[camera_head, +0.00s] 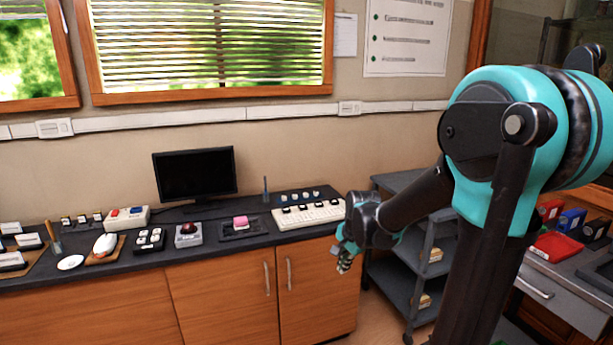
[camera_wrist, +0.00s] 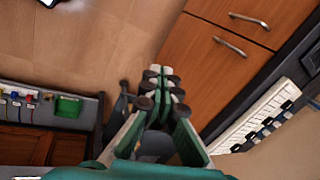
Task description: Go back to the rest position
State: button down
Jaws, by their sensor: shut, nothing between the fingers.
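My gripper (camera_head: 345,262) hangs at the end of my teal and black arm, in front of the right end of the dark counter (camera_head: 255,235). In the wrist view my gripper (camera_wrist: 160,88) points down over the wooden floor, its fingertips together with nothing between them. It is apart from the counter and touches no object that I can see.
A grey shelf cart (camera_head: 408,270) stands behind my arm. A red tray (camera_head: 556,246) lies on the right-hand bench. Open floor (camera_wrist: 100,45) shows below.

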jog(key=s+d+f+n, duration=0.1)
jog(key=s+d+n, duration=0.1)
jog(key=s, duration=0.3)
jog(key=s+d+f+n+h, duration=0.1)
jog(key=s+d+f+n, duration=0.1)
jog(key=s+n, duration=0.3)
jog(key=s+d+f+n+t, duration=0.1)
jog(key=s+d+f+n, duration=0.1)
jog(key=s, duration=0.4)
jog(key=shift+s+d+f+n, duration=0.15)
jog(key=shift+s+d+n, duration=0.25)
jog(key=shift+d+n, duration=0.6)
